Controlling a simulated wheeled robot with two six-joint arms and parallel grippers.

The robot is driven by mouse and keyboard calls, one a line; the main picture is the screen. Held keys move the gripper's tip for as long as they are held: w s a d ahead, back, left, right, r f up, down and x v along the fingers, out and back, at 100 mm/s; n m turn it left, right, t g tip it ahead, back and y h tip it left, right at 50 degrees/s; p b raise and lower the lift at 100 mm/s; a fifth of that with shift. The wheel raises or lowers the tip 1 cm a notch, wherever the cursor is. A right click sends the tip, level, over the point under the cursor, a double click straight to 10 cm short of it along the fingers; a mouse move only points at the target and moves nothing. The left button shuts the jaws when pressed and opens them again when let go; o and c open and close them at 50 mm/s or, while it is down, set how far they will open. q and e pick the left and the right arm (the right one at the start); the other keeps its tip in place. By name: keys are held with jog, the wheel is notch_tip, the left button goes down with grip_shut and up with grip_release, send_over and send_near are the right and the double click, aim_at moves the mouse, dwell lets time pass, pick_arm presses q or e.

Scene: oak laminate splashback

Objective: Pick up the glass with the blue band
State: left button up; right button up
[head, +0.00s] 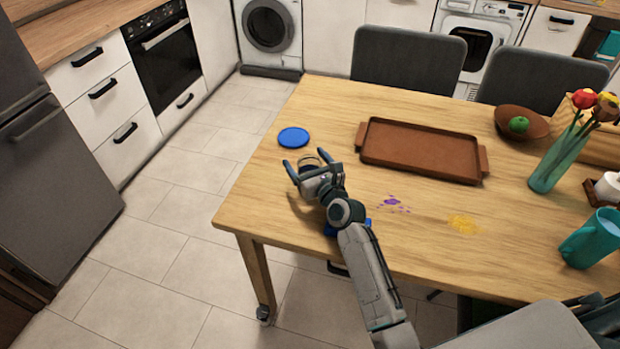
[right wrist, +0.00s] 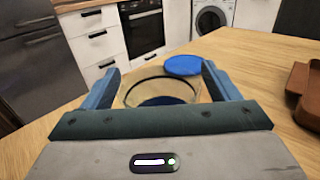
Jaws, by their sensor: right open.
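A clear glass (right wrist: 160,90) stands on the wooden table between the two blue fingers of my right gripper (right wrist: 163,84). A dark ring shows around it and dark blue shows low inside it; the band's exact colour is hard to tell. In the head view the glass (head: 312,161) is mostly hidden by my right gripper (head: 306,163), which is open around it near the table's left side. I cannot tell whether either finger touches the glass. My left gripper is not in view.
A blue disc (head: 294,137) lies just beyond the glass. A brown tray (head: 420,148) lies to the right. Another blue thing (head: 332,230) is partly hidden under my arm. Purple (head: 392,203) and yellow (head: 464,224) marks, a flower vase (head: 556,160) and a teal pitcher (head: 590,240) are farther right.

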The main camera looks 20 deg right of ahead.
jog(key=c, duration=0.9)
jog(key=shift+c, duration=1.3)
jog(key=shift+r, duration=0.1)
